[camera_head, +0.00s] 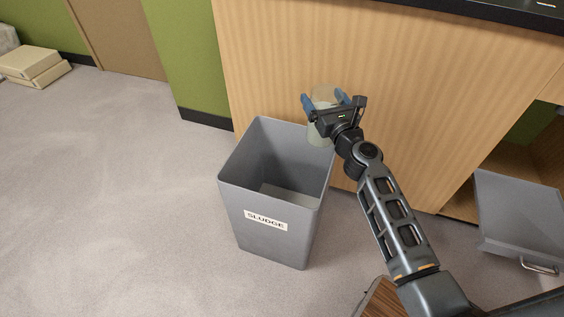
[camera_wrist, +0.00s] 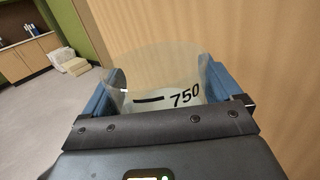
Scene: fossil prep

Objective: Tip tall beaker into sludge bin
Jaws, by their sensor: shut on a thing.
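The tall beaker (camera_head: 322,132) is clear with a pale tint and is held between the blue fingers of my gripper (camera_head: 326,101). In the wrist view the beaker (camera_wrist: 160,82) fills the space between the fingers and shows a dark "750" mark. It looks close to upright; part of it is hidden behind my gripper. The sludge bin (camera_head: 264,226) is a grey, open-topped bin with a "SLUDGE" label, standing on the floor. The beaker is at the bin's back right rim in the head view. I cannot tell whether it is over the opening. Only bare grey inside shows in the bin.
A wooden counter front (camera_head: 400,100) stands close behind the bin and my gripper. A grey drawer or tray (camera_head: 518,215) with a handle juts out at the right. Boxes (camera_head: 35,66) lie at the far left. The carpet (camera_head: 110,200) left of the bin is clear.

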